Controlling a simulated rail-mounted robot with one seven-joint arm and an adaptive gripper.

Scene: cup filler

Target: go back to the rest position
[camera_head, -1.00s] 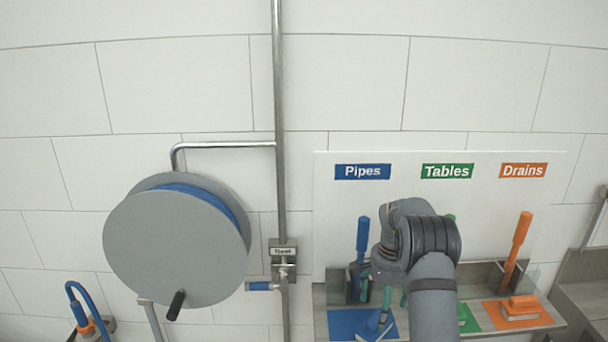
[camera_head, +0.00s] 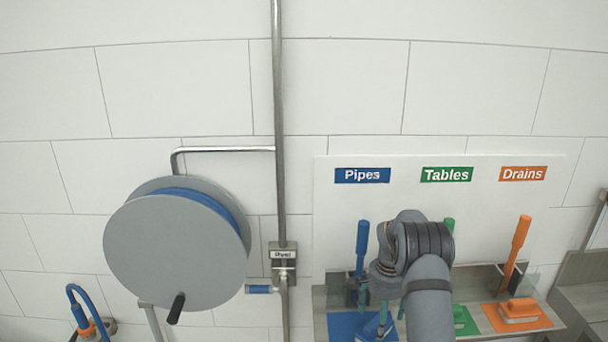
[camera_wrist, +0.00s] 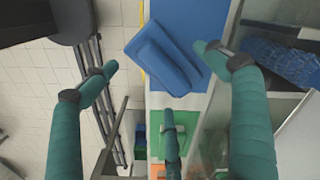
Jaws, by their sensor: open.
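My gripper (camera_wrist: 155,60) is open, its teal fingers spread apart with nothing held between them. In the wrist view, a blue scrubbing brush (camera_wrist: 165,62) lies on the blue mat (camera_wrist: 190,18), framed between the fingertips; whether any finger touches it cannot be told. In the head view, my arm reaches down in front of the tool board, and the fingers are partly hidden behind it. The blue brush (camera_head: 371,330) shows there on the blue mat (camera_head: 340,325), next to the fingers.
The board has Pipes (camera_head: 362,175), Tables and Drains labels. A blue handle (camera_head: 362,245) and an orange handle (camera_head: 516,248) stand upright at the rack. An orange brush (camera_head: 519,310) lies on its orange mat. A hose reel (camera_head: 165,255) and vertical pipe (camera_head: 279,130) are left.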

